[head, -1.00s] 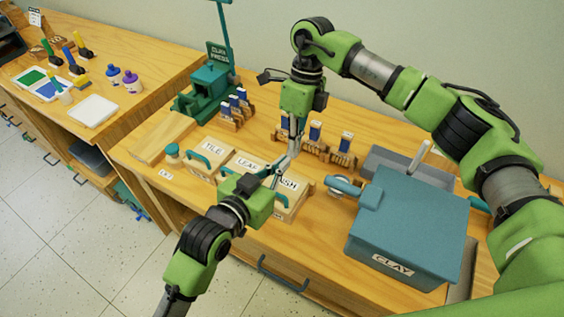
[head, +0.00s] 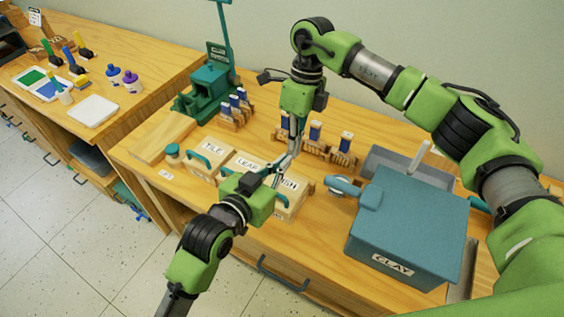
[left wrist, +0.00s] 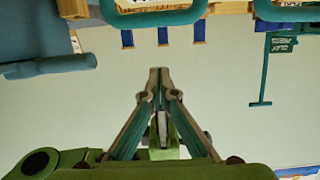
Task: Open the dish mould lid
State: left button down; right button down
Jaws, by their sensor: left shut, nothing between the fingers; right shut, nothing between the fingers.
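The dish mould (head: 291,206) is a pale wooden block with a partly covered label, at the right end of a row of three moulds. My left gripper (head: 289,157) is shut and empty, reaching over the dish mould and hiding much of its top and handle. Its closed fingertips (left wrist: 158,72) show in the left wrist view, just apart from a teal handle (left wrist: 160,14) that appears to be the dish mould's. The lid looks down, though it is partly hidden. My right gripper (head: 293,148) is shut and empty, pointing down behind the left fingers.
The leaf mould (head: 233,162) and tile mould (head: 201,160) stand to the left. A teal clay bin (head: 420,220) fills the right side. Stamps on wooden racks (head: 342,158) and a green clay press (head: 207,93) stand behind. The bench's front left strip is clear.

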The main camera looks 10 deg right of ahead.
dwell(0.6)
jog(key=c, duration=2.2)
grip_release()
jog(key=shift+o, duration=0.2)
jog(key=shift+r, duration=0.1)
